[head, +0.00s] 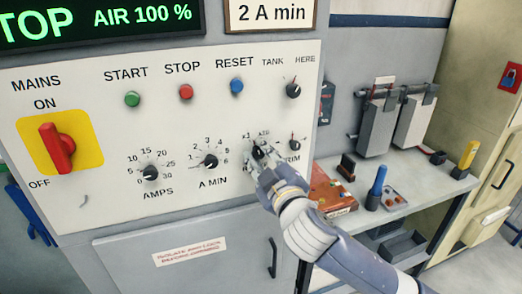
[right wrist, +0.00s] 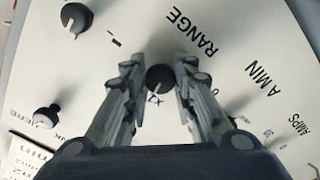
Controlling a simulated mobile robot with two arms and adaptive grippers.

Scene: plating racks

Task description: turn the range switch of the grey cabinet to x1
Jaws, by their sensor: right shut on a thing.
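The grey cabinet's pale panel (head: 100,200) fills the left and middle of the head view. Its range switch is a small black knob (head: 258,151) at the lower right, with x1 and a second label above it. My right gripper (head: 262,163) is at this knob, its fingers on either side of it. In the right wrist view the knob (right wrist: 159,78) sits between the two fingertips (right wrist: 159,84), with an x1 mark just below it. I cannot clearly tell which way its pointer faces. My left gripper is not in view.
The trim knob (head: 295,145) is close to the right of my gripper, and the A MIN knob (head: 210,161) to its left. The tank knob (head: 293,90) is above. A side bench (head: 430,188) holds a brown box (head: 330,190) and a blue-handled tool (head: 377,187).

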